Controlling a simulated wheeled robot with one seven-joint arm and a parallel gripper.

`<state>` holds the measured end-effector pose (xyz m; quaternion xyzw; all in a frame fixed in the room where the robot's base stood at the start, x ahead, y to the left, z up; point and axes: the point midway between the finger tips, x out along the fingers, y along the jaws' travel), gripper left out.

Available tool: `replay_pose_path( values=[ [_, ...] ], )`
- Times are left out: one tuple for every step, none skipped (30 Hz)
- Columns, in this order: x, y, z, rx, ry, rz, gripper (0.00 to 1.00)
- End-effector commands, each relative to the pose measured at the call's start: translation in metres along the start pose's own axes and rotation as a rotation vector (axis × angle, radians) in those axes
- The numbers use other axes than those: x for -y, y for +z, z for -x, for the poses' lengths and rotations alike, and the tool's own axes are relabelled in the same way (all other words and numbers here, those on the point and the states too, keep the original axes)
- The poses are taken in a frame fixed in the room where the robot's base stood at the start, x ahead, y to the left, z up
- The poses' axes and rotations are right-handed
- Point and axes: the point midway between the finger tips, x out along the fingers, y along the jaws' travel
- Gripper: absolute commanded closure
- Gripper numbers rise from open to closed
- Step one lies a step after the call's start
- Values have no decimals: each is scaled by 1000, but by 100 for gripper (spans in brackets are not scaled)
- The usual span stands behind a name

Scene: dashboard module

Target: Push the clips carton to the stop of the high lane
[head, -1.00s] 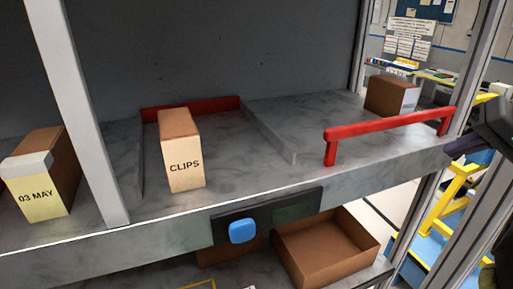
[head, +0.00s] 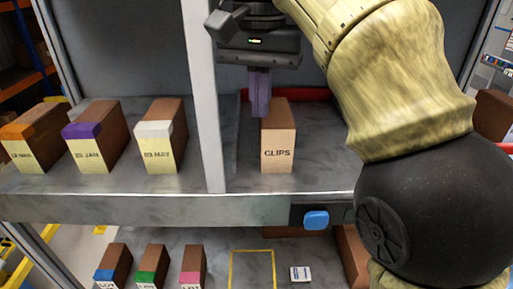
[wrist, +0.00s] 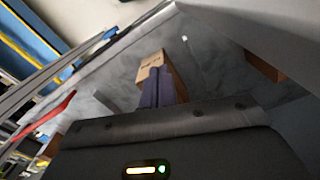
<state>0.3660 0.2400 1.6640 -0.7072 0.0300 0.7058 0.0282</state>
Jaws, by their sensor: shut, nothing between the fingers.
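The clips carton (head: 277,150), brown with a cream labelled front, stands upright on the grey shelf just right of the white post. A red stop bar (head: 312,94) shows behind it. My gripper (head: 261,108) points down, its purple fingers shut and empty, at the carton's rear left top edge; I cannot tell whether they touch it. In the wrist view the carton (wrist: 150,72) shows just beyond the fingertips (wrist: 160,85). My arm hides most of the shelf right of the carton, including the step between the lanes.
Several dated cartons (head: 162,138) stand left of the white post (head: 203,100). Another brown carton (head: 494,115) and a bit of red rail (head: 505,147) show at the right edge. A blue button (head: 316,220) sits on the shelf front. Small cartons (head: 193,266) stand below.

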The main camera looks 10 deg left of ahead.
Motion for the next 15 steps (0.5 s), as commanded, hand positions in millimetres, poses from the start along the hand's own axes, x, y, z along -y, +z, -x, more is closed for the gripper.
replay_pose_path(
  values=[
    [0, 0, 0, 0, 0, -2, 100],
    [-1, -1, 0, 0, 0, -2, 100],
    [-1, -1, -1, 0, 0, -2, 100],
    [-1, -1, -1, 1, 0, -2, 100],
    [-1, -1, -1, 1, -1, -2, 100],
    [-1, -1, -1, 1, -1, -2, 100],
    [-1, -1, -1, 1, -1, -2, 100],
    [-1, -1, -1, 1, -1, -2, 100],
    [-1, -1, -2, 2, -1, -2, 100],
    [-1, -1, -3, 2, -1, -2, 100],
    [-1, -1, -4, 2, -1, -2, 100],
    [-1, -1, -7, 2, -1, -1, 100],
    [-1, -1, -9, 2, -1, -1, 100],
    [-1, -1, -11, 2, -1, -1, 100],
    [-1, -1, -14, 2, -1, -1, 100]
  ],
)
